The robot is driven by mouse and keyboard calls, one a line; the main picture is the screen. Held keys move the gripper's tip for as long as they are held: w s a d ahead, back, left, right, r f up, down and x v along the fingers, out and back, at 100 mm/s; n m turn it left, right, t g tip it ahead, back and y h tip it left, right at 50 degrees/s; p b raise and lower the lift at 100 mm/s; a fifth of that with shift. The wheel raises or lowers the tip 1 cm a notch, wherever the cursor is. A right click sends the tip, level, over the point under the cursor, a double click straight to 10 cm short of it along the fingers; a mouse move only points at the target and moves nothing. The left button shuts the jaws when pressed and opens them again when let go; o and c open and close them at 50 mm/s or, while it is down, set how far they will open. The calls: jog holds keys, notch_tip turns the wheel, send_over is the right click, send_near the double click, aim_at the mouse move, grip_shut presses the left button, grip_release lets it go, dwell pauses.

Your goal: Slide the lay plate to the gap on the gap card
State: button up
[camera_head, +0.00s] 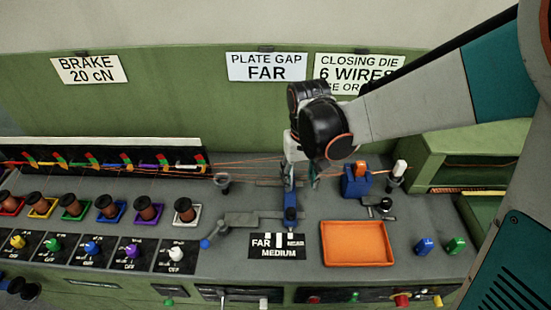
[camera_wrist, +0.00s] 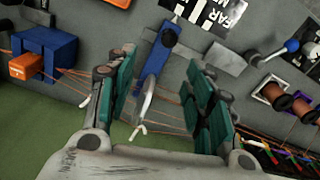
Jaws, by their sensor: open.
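The gap card (camera_head: 266,67) hangs on the green back wall and reads "PLATE GAP FAR". What looks like the lay plate's blue slide (camera_head: 291,207) stands on the bench behind a black scale (camera_head: 279,253) marked FAR and MEDIUM; a third mark is too small to read. In the wrist view the blue slide (camera_wrist: 156,50) lies between my fingers, with a pale rounded part at its lower end. My gripper (camera_head: 302,183) is open above and around it, teal pads apart on both sides in the wrist view (camera_wrist: 163,78). Contact cannot be told.
Orange wires run from several spools (camera_head: 106,207) at left past the gripper. A blue block with an orange top (camera_head: 356,184) and an orange tray (camera_head: 357,243) stand to the right. A blue-knobbed lever (camera_head: 207,243) is at left. Blue and green pegs stand at far right.

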aim_at(291, 211)
jog(key=f+b, duration=0.3)
jog(key=f, duration=0.1)
jog(key=a+f+b, duration=0.1)
jog(key=f+b, duration=0.2)
jog(key=f, duration=0.2)
jog(key=f+b, duration=0.3)
jog(key=f, duration=0.2)
jog(key=shift+s+a+f+b, duration=0.25)
jog(key=shift+s+a+b, duration=0.05)
jog(key=shift+s, duration=0.1)
grip_shut()
